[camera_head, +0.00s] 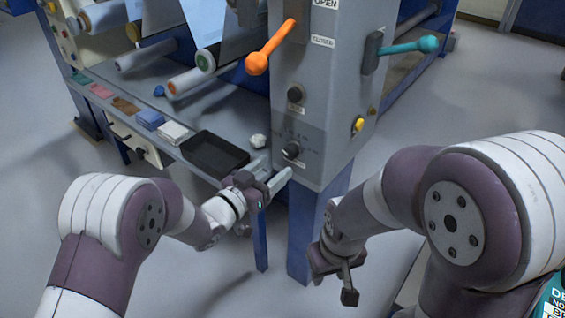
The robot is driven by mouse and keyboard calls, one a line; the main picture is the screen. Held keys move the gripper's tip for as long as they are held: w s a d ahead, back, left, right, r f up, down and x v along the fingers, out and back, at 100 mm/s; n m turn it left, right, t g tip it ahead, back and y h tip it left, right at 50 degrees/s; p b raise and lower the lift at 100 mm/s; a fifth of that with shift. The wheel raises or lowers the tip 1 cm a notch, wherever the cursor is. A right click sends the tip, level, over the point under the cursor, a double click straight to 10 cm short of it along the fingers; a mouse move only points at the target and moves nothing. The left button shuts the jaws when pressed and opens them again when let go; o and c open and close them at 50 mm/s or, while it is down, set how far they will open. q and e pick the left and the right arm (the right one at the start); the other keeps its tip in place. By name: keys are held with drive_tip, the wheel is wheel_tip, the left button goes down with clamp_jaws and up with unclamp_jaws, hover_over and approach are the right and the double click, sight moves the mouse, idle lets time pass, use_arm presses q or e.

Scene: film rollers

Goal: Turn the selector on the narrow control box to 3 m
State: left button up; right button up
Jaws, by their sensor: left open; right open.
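The narrow control box (325,140) is a tall grey column in the middle. Its low black selector knob (291,150) has small marks around it, too small to read, and I cannot tell where it points. My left gripper (272,172) is open just below and left of this knob, with its fingers near the box's lower front edge. Whether it touches the box is unclear. I see nothing between its fingers. My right gripper (345,283) is open, low and right of the blue leg, pointing down and away from the box.
A second black knob (295,94) sits above the selector. An orange lever (270,48) and a teal lever (408,45) stick out from the box. A yellow button (358,125) is on its right side. A black tray (214,154) lies on the grey shelf at left.

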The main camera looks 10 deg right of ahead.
sight(287, 156)
use_arm(q)
drive_tip(key=b+x, duration=0.1)
drive_tip(key=x, duration=0.4)
drive_tip(key=shift+f, duration=0.1)
drive_tip(key=shift+w+d, duration=0.35)
drive_tip(key=shift+d, duration=0.05)
drive_tip(key=c, duration=1.1)
drive_tip(key=shift+o, duration=0.2)
